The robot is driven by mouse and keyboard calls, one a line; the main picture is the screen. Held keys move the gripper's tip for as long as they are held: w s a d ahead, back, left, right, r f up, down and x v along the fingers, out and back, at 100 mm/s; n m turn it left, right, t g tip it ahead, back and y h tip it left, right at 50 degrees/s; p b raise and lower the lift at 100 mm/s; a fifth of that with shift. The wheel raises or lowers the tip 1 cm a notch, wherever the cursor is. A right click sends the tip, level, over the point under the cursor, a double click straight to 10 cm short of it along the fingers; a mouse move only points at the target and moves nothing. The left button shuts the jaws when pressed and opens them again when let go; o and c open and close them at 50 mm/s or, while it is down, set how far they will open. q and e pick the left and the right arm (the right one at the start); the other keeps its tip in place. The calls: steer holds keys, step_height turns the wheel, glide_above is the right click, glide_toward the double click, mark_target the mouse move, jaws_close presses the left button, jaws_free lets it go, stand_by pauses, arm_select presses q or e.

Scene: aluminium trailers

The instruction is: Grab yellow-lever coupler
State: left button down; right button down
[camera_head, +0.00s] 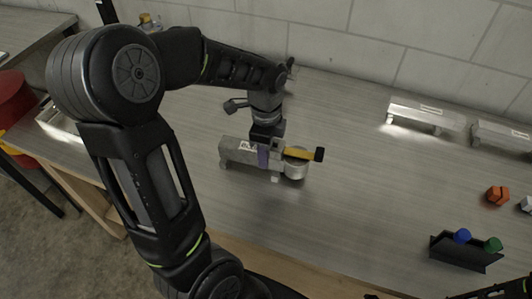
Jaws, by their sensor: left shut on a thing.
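The yellow-lever coupler (238,151) is a grey metal piece with a round silver end and a yellow lever (301,153) tipped in black. It is over the left-centre part of the wooden workbench; whether it touches the bench is unclear. My left gripper (264,150) comes down from above and is shut on the coupler's middle, just left of the lever. The gripper hides part of the coupler's body. My right gripper is not clearly seen; only dark parts show at the lower right edge.
Two silver metal pieces (425,116) (502,136) lie at the back right. An orange part (497,195) sits at the right. A black holder (465,253) with a blue cap (462,236) and a green cap (493,244) stands at the front right. A block wall (330,35) bounds the bench.

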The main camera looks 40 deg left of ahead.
arm_select(q)
step_height(320, 180, up, 10)
steer(key=shift+r+b, duration=0.1)
steer(key=shift+b, duration=0.25)
steer(key=shift+w, duration=0.1)
stand_by(0.6)
